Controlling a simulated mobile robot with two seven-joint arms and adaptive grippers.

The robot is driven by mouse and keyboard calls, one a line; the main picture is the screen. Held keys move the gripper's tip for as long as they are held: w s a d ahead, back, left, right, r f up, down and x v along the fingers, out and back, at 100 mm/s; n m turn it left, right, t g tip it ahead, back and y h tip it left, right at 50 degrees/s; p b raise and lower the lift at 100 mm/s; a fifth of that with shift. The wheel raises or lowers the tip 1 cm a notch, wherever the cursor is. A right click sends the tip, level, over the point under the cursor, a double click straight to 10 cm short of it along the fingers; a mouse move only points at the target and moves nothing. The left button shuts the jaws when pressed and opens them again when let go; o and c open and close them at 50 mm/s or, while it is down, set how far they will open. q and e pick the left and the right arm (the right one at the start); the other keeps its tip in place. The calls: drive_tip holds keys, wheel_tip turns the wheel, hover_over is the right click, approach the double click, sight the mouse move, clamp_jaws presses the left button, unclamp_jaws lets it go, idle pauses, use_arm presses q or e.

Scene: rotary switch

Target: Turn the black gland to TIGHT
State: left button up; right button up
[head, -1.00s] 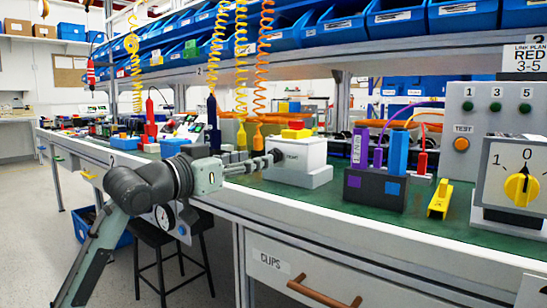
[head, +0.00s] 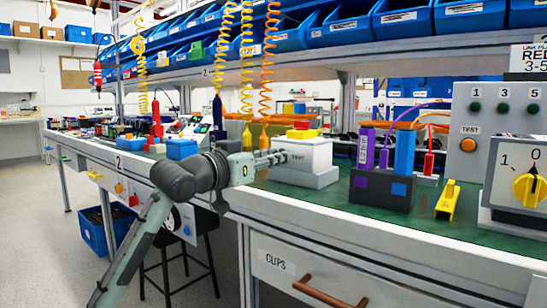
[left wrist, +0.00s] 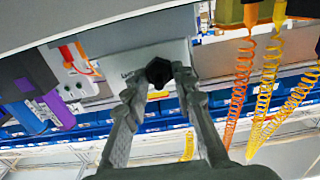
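The black gland (left wrist: 158,72) is a dark hexagonal piece on the face of a pale grey box (left wrist: 110,60) in the left wrist view. My left gripper (left wrist: 158,82) has one fingertip on each side of it, and the gland fills the gap, so the gripper looks shut on it. In the head view the white and grey box (head: 312,152) stands at the bench's front edge. My left gripper (head: 280,157) reaches its front face from the left and hides the gland there. Box lettering is partly covered and too small to read surely. My right gripper is not in view.
Right of the box are a dark block with purple and blue pieces (head: 381,190), a yellow bracket (head: 446,200) and a grey panel with a yellow knob (head: 528,187). Coiled cords (head: 247,60) hang behind. A drawer (head: 290,268) and black stool (head: 190,265) are below.

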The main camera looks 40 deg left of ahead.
use_arm(q)
clamp_jaws()
